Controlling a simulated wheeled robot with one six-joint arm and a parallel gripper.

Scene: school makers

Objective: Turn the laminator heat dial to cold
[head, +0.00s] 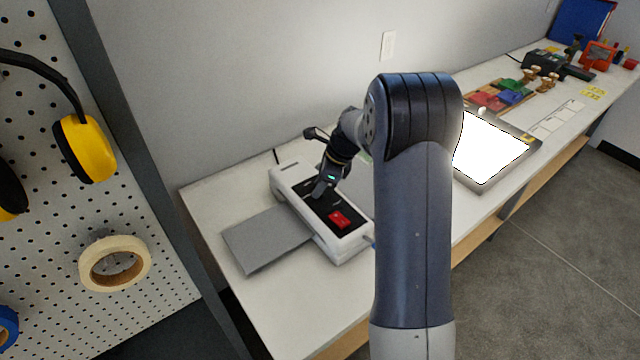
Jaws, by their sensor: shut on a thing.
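The laminator (350,243) is a white box with a black top panel, standing on the white bench at the left end. A red switch (339,219) shows on its panel. My gripper (318,194) points down onto the panel, behind and left of the red switch. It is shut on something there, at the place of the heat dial. The dial itself is hidden by the fingers, so its setting cannot be read. The panel's small markings are too small to read.
A grey tray (262,240) sticks out from the laminator's front left. A bright light panel (485,150) lies to the right, with coloured blocks (490,100) beyond. A pegboard with yellow earmuffs (86,148) and a tape roll (114,263) stands at the left.

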